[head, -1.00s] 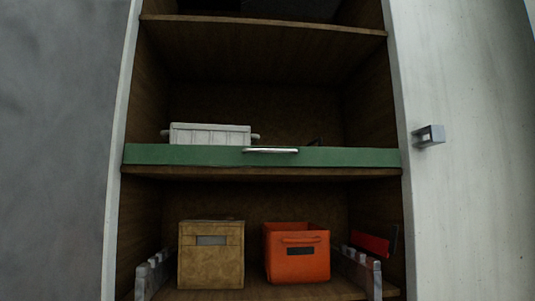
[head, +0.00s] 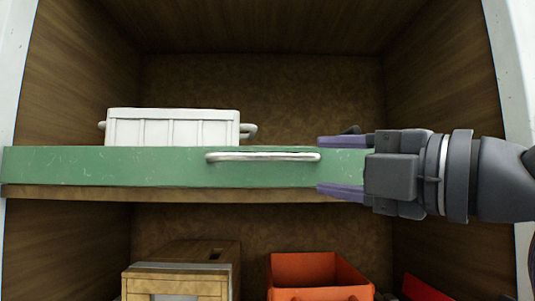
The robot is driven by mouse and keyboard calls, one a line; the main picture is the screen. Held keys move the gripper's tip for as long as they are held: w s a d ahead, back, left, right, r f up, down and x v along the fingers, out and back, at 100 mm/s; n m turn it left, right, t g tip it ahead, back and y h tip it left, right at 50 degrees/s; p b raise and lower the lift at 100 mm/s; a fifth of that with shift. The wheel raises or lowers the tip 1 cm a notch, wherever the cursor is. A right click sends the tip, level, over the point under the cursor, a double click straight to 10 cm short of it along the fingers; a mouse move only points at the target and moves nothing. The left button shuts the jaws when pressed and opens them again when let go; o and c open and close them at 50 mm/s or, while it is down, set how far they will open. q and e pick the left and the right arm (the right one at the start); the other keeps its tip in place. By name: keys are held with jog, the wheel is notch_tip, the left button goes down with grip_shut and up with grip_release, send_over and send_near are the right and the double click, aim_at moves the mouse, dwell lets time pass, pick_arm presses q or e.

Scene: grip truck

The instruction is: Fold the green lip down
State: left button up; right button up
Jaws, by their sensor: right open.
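The green lip (head: 110,167) stands upright along the front edge of the middle shelf in the head view. A silvery bar handle (head: 262,157) is fixed to its upper middle. My right gripper (head: 322,166) comes in from the right, in front of the lip. Its two purple fingers are spread one above the other and point left at the handle's right end. The jaws are open and I see nothing gripped; the depth gap to the handle is hard to judge. My left gripper is not in view.
A white crate (head: 172,127) with side handles stands behind the lip. A small dark object shows behind the upper finger. Below are a tan box (head: 180,281), an orange bin (head: 318,270) and a red item (head: 425,290). Cabinet walls bound both sides.

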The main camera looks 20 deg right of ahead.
aim_at(259, 157)
jog(key=w+a, duration=0.1)
jog(key=w+a+r+p, duration=0.1)
jog(key=w+a+p, duration=0.1)
jog(key=shift+w+r, duration=0.1)
jog(key=shift+r, duration=0.15)
jog(key=p+x, duration=0.2)
jog(key=x, duration=0.3)
jog(key=shift+d+f, duration=0.15)
jog(key=shift+f, duration=0.05)
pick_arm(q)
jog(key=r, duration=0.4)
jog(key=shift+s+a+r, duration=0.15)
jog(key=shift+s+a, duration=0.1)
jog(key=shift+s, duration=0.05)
pick_arm(e)
jog(key=shift+f, duration=0.1)
grip_shut()
